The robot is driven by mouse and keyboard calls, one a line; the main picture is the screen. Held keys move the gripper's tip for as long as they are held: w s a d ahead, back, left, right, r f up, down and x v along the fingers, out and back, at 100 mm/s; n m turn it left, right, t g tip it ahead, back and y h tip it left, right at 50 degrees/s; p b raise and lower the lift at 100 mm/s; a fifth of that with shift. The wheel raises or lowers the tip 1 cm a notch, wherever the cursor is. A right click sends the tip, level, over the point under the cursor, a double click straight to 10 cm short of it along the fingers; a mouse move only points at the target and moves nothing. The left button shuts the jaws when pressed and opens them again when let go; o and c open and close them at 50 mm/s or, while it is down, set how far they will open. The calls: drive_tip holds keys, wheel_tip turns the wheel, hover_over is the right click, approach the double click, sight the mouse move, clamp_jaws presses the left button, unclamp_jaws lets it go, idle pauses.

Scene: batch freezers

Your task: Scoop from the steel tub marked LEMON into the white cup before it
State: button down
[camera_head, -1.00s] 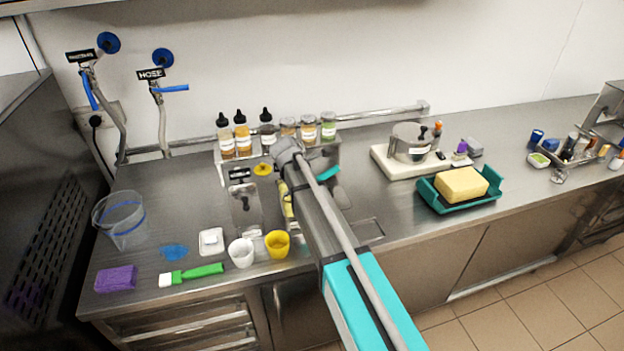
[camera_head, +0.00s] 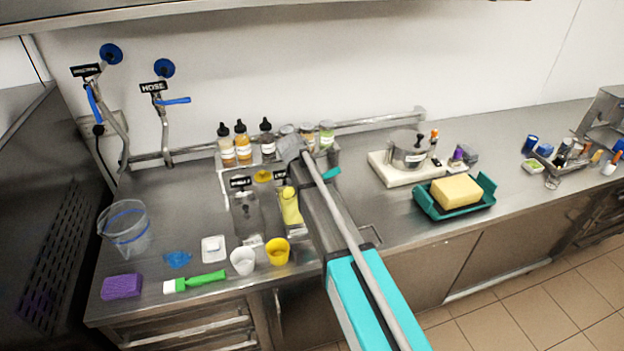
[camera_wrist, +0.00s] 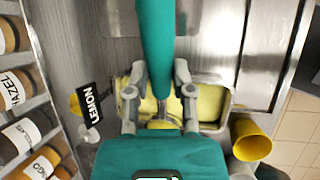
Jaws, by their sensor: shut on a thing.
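The steel LEMON tub (camera_wrist: 215,85) holds yellow ice cream and lies beneath my gripper in the wrist view; its black LEMON sign (camera_wrist: 90,104) stands at its left. In the head view its yellow contents (camera_head: 290,206) show just left of my arm. My gripper (camera_wrist: 160,98) is shut on the teal handle (camera_wrist: 155,40) of a scoop, over the tub. The scoop's working end is hidden, so its contact with the ice cream cannot be told. The white cup (camera_head: 243,260) stands at the counter's front, left of the yellow cup (camera_head: 278,251).
A second steel tub (camera_head: 246,215) sits left of the yellow one. Bottles and jars (camera_head: 243,143) stand on a shelf behind. A teal tray (camera_head: 456,208) is at right.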

drive_tip(key=shift+w+d+r+g+y+p, duration=0.1)
drive_tip(key=shift+d+r+g+y+p, duration=0.15)
drive_tip(key=shift+y+p, duration=0.35)
drive_tip(key=shift+w+d+r+g+y+p, duration=0.1)
drive_tip(key=shift+d+r+g+y+p, duration=0.2)
drive_tip(key=shift+y, duration=0.5)
drive_tip(key=shift+d+f, duration=0.1)
drive_tip(key=shift+f, duration=0.15)
drive_tip(key=b+x, duration=0.3)
drive_tip(key=shift+s+a+f, duration=0.2)
drive_tip(key=shift+s+a, duration=0.05)
drive_tip(key=shift+s, duration=0.05)
drive_tip(key=shift+a, duration=0.1)
